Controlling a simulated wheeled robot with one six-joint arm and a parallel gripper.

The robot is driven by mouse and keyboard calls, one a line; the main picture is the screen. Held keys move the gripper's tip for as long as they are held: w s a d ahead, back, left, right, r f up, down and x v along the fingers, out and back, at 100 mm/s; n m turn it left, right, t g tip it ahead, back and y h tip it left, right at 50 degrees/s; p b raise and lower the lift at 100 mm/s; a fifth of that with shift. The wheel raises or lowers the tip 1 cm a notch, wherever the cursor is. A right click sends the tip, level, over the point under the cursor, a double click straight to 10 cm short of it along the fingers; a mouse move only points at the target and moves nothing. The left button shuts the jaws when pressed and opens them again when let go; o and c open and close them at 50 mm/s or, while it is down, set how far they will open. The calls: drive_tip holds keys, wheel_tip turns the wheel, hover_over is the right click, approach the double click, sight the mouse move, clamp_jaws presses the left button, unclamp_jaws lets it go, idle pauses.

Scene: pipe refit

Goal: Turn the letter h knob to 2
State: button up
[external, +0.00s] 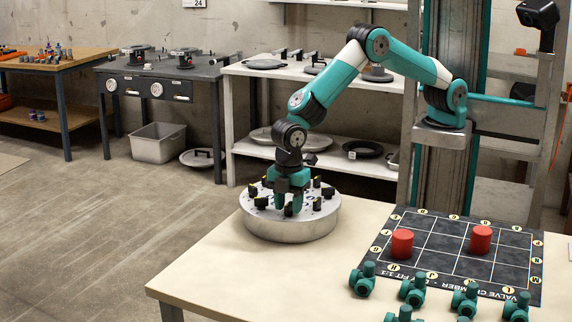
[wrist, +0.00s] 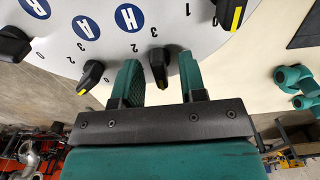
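The round grey knob panel (external: 292,228) stands on the table in the external view, with several black knobs around its top. In the wrist view, blue discs marked H (wrist: 128,17) and A (wrist: 82,27) show on its face. The black knob nearest the H (wrist: 158,65) has a yellow pointer mark toward the picture's bottom; a 2 is printed to its upper left. My gripper (wrist: 161,80) is open, its teal fingers on either side of this knob with visible gaps. In the external view my gripper (external: 289,201) points down over the panel, hiding part of it.
Neighbouring knobs stand close on both sides, at the left (wrist: 90,75) and upper right (wrist: 230,15). A black grid board (external: 440,255) with two red cylinders and several teal valves (external: 414,289) is on the table to the right. The table's front left (external: 215,275) is clear.

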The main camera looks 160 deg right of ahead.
clamp_jaws()
drive_tip(key=shift+m, duration=0.3)
drive_tip(key=m, duration=0.4)
drive_tip(key=shift+m+b, duration=0.3)
drive_tip(key=m, duration=0.5)
drive_tip(key=shift+m, duration=0.3)
drive_tip(key=m, duration=0.6)
drive_tip(key=shift+r+b, duration=0.1)
drive_tip(key=shift+b, duration=0.25)
drive_tip(key=m, duration=0.6)
drive_tip(key=shift+m, duration=0.4)
